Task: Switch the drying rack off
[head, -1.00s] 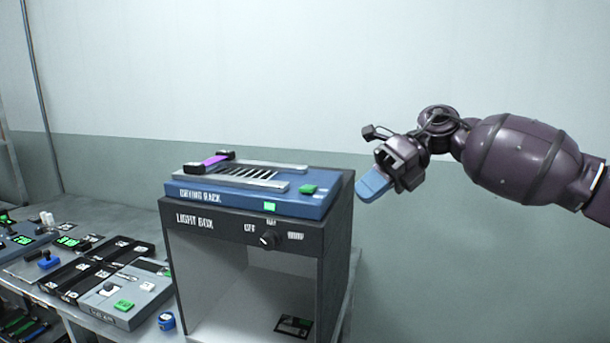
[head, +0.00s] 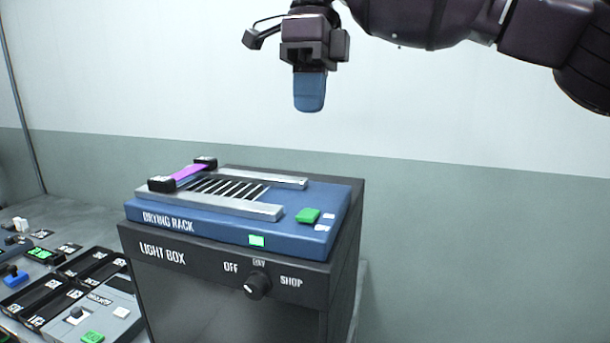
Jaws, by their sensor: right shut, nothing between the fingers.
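The blue drying rack (head: 190,227) lies on top of the dark light box (head: 205,268). A green button (head: 307,215) sits on the right part of the rack's top, with small white labels beside it. A small lit green display (head: 257,240) is on the rack's front face. A purple webbing strip (head: 188,172) with black end clips lies across the rack's left end. My right gripper (head: 309,108) is shut and empty, its blue fingers pointing down, high above the rack and apart from the button. My left gripper is not in view.
The light box front has a dark knob (head: 257,286) with OFF, DAY and SHOP marks. At the left, a grey table (head: 75,217) holds black trays (head: 45,303) and small devices. The space above the rack is free.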

